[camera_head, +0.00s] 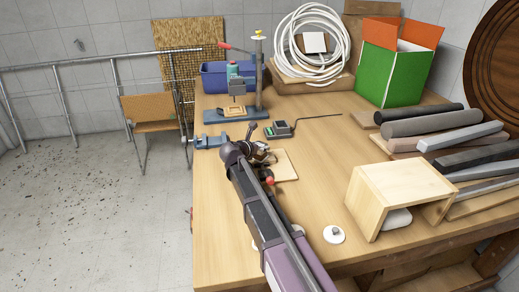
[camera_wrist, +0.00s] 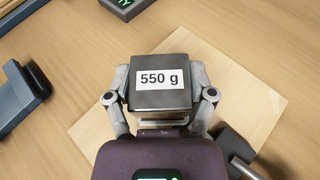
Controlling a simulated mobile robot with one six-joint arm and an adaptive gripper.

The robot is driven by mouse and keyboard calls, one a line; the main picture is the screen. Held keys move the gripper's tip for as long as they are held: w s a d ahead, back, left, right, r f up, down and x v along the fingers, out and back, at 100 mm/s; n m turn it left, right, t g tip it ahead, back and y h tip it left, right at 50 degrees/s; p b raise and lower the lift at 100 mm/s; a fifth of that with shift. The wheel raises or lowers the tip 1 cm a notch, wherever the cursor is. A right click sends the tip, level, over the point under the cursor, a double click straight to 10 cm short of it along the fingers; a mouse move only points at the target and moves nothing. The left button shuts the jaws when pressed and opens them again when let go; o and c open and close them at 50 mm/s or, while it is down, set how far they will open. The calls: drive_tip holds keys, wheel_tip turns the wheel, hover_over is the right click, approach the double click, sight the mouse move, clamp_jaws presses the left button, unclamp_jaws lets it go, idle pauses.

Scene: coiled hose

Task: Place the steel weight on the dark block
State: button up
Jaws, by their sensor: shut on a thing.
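The steel weight (camera_wrist: 160,88) is a dark grey metal block with a white "550 g" label. In the wrist view it sits between the two fingers of my gripper (camera_wrist: 160,95), which are shut on its sides. In the head view my gripper (camera_head: 262,153) is over the pale square board (camera_head: 286,168); the weight is not clearly visible there. A dark block-shaped device with a green display (camera_head: 279,130) lies just beyond the gripper, and its edge also shows at the top of the wrist view (camera_wrist: 122,8). I cannot tell whether this is the task's dark block.
A dark piece with a grey bar (camera_wrist: 236,150) shows at the wrist view's lower right. A blue vise (camera_head: 210,141) and press (camera_head: 240,90) stand left. A wooden box (camera_head: 400,185), bars (camera_head: 460,137), green box (camera_head: 392,75) and coiled hose (camera_head: 290,45) surround free table.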

idle(0.3)
drive_tip(key=o, duration=1.3)
drive_tip(key=shift+c, duration=0.2)
drive_tip(key=shift+s+r, duration=0.15)
drive_tip(key=p+v, duration=0.4)
drive_tip(key=v, duration=0.7)
drive_tip(key=shift+s+a+p, duration=0.25)
drive_tip(key=shift+s+p, duration=0.05)
drive_tip(key=shift+r, duration=0.1)
